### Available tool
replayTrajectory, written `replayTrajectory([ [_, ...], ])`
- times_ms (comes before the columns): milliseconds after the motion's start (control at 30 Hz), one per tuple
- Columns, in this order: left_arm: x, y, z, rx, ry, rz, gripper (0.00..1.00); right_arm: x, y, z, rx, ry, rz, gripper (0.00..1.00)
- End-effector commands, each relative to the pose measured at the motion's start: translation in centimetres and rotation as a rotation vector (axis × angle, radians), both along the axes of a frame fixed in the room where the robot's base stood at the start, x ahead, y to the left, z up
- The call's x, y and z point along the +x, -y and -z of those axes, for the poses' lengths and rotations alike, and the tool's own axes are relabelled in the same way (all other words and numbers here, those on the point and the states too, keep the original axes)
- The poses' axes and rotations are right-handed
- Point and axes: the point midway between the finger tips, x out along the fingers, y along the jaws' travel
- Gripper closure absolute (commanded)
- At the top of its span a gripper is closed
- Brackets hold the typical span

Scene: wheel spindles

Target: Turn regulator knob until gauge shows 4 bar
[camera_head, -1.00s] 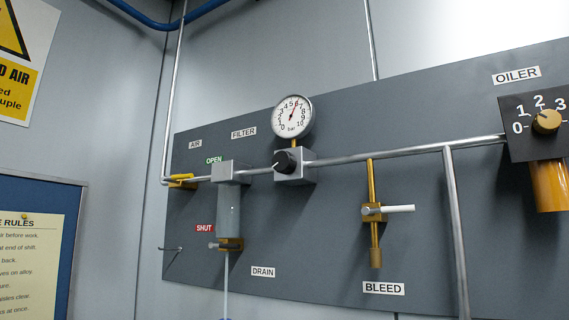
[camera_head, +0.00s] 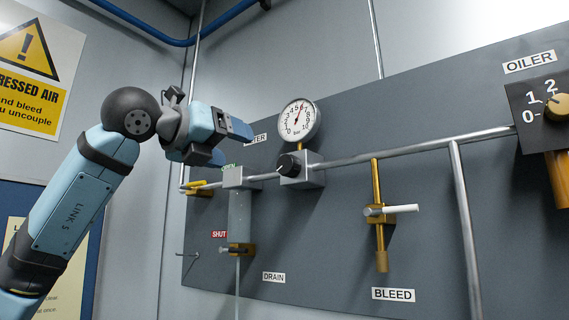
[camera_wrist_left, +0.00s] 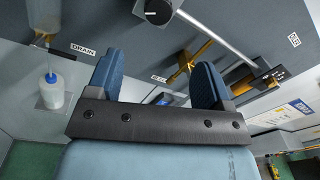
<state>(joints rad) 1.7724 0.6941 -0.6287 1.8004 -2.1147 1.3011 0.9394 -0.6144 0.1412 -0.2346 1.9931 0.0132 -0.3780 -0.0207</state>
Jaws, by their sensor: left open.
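The regulator knob (camera_head: 286,164) is black and sits on the front of a grey block on the pipe. The round white gauge (camera_head: 299,121) stands on a short brass stem above that block. Its red needle points up, slightly right, near 5 to 6. My left gripper (camera_head: 235,143) is open and empty, left of the gauge and knob and apart from them. In the left wrist view its two blue fingers (camera_wrist_left: 155,85) stand apart, with the black knob (camera_wrist_left: 158,11) beyond them at the top. My right gripper is not in view.
The brass bleed valve (camera_head: 379,212) with a white handle juts out at right. The oiler (camera_head: 545,115) is far right. The panel below the pipe has free room.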

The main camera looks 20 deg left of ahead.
Motion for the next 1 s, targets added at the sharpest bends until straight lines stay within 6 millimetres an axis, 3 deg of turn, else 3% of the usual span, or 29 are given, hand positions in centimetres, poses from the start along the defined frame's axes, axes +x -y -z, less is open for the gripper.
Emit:
replayTrajectory([
  [167,1.6,0.8,-0.3,0.001,-0.002,-0.002,0.26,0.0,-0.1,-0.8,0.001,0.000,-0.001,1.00],
  [500,8.1,3.7,-0.4,-0.001,-0.003,0.001,0.26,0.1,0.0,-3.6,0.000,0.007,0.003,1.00],
  [700,11.1,5.0,-0.3,0.000,-0.002,0.001,0.26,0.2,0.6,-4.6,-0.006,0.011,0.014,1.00],
  [1000,12.5,5.6,0.0,0.000,0.001,0.000,0.26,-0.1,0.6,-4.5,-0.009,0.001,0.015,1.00],
])
